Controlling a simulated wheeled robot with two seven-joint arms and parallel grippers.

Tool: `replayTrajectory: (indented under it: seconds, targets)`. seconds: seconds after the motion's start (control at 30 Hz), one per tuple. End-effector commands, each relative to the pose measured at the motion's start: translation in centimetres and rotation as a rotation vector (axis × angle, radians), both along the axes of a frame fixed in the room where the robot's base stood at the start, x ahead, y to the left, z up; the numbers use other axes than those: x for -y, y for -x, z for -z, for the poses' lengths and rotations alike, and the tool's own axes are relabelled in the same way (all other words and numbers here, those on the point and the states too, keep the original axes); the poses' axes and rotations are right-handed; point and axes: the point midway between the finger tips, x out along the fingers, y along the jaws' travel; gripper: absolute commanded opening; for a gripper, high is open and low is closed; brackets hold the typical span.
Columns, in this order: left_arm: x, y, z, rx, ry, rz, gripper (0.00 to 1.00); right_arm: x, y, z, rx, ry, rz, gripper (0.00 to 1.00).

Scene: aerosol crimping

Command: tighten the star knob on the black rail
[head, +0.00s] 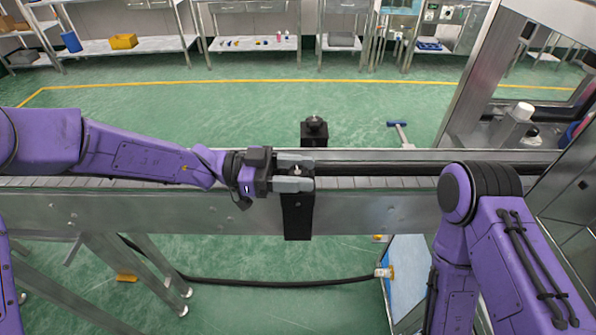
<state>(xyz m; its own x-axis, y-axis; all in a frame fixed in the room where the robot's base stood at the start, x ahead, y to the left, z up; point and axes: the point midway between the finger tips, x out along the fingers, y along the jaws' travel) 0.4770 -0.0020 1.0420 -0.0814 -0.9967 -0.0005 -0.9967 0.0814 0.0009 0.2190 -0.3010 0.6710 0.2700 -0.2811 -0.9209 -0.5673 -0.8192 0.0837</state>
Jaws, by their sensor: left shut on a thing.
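The black rail (400,169) runs along the conveyor towards the right. A black bracket (297,218) crosses the conveyor's near side in the middle of the head view. My left gripper (299,172) reaches in from the left over the top of this bracket. Its two grey fingers are shut on the star knob there, which they mostly hide; only a small pale tip shows between them. A second dark knob (315,124) sits on a black block (314,138) behind the conveyor, apart from the gripper. My right arm shows at the right, but its gripper is out of view.
The conveyor's metal side (390,212) spans the picture. A metal-framed machine with a white-capped container (518,122) stands at the right. A black hose (280,283) lies below the conveyor. Shelves with a yellow bin (124,41) line the far wall, with open green floor before them.

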Motion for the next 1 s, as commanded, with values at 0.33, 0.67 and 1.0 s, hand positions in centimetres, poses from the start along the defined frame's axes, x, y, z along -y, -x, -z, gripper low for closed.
replayTrajectory:
  seconds: [0.33,0.67,1.0]
  targets:
    - [0.0,0.0,-0.1,0.001,0.002,-0.001,0.70,0.0,0.0,0.0,0.000,0.000,0.000,0.65]
    - [-4.4,-0.5,0.2,0.006,0.002,-0.005,0.70,0.0,0.0,1.7,0.000,0.000,0.000,0.65]
    - [-10.2,-0.9,0.0,0.002,0.002,-0.001,0.70,0.0,0.0,2.9,0.000,0.000,0.000,0.65]
